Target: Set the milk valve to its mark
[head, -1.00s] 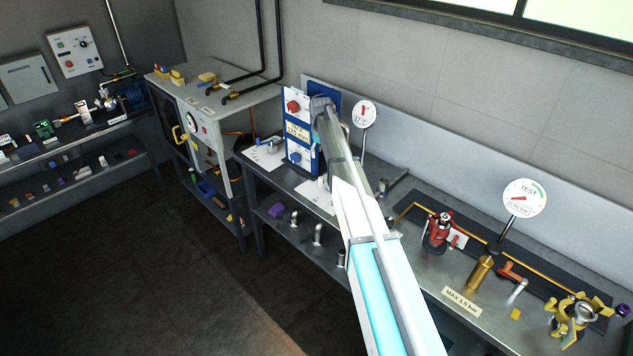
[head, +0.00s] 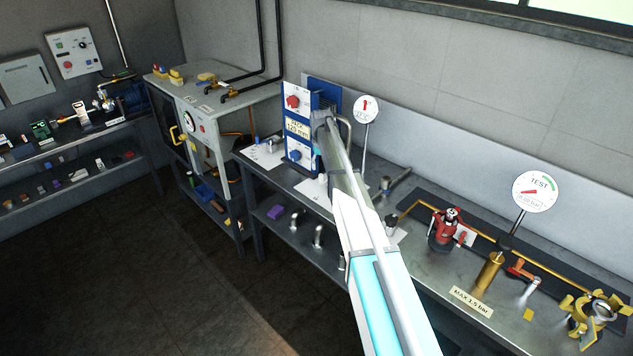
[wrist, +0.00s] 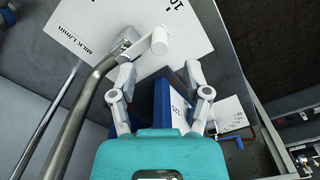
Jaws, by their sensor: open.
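In the wrist view a white plate (wrist: 90,27) bears the words "MILK L/min" and a scale with a 10. In front of it is a white cylindrical handle (wrist: 161,40) on a short pale arm, beside a bent grey metal pipe (wrist: 78,120). My gripper (wrist: 160,70) is open. Its two fingers are spread on either side below the handle, apart from it, with nothing between the tips. In the head view my arm covers the valve and most of my gripper, in front of the blue and white panel (head: 299,128).
A blue block with a white face (wrist: 172,105) lies beyond my fingers. On the bench, a round gauge (head: 366,109) stands right of my arm; a red device (head: 444,232), brass cylinder (head: 488,274) and TEST gauge (head: 535,191) are farther right. The floor at left is clear.

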